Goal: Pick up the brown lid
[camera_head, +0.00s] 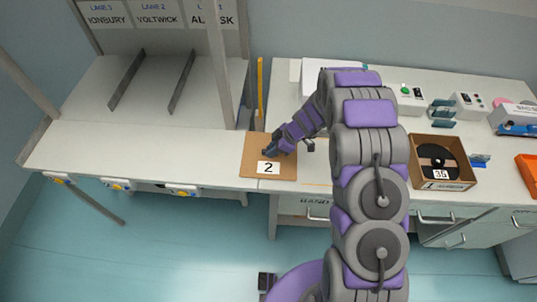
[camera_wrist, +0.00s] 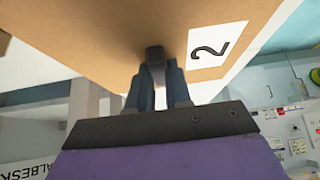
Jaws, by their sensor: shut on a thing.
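The brown lid (camera_head: 255,144) is a flat cardboard-coloured panel with a white label marked 2. In the head view it is at the front edge of the counter, left of my arm. In the wrist view the lid (camera_wrist: 100,30) fills the top of the picture, close to my fingers. My gripper (camera_head: 275,153) is at the lid's middle, above the label. In the wrist view my gripper (camera_wrist: 158,75) has its fingertips close together around a small dark knob on the lid. Whether the lid touches the counter is hard to tell.
An open cardboard box (camera_head: 468,183) with a black disc and a label stands right of my arm. Lane dividers (camera_head: 182,80) stand on the left table under lane signs. Control boxes (camera_head: 406,98) sit at the back right, and an orange bin (camera_head: 527,170) is at the right edge.

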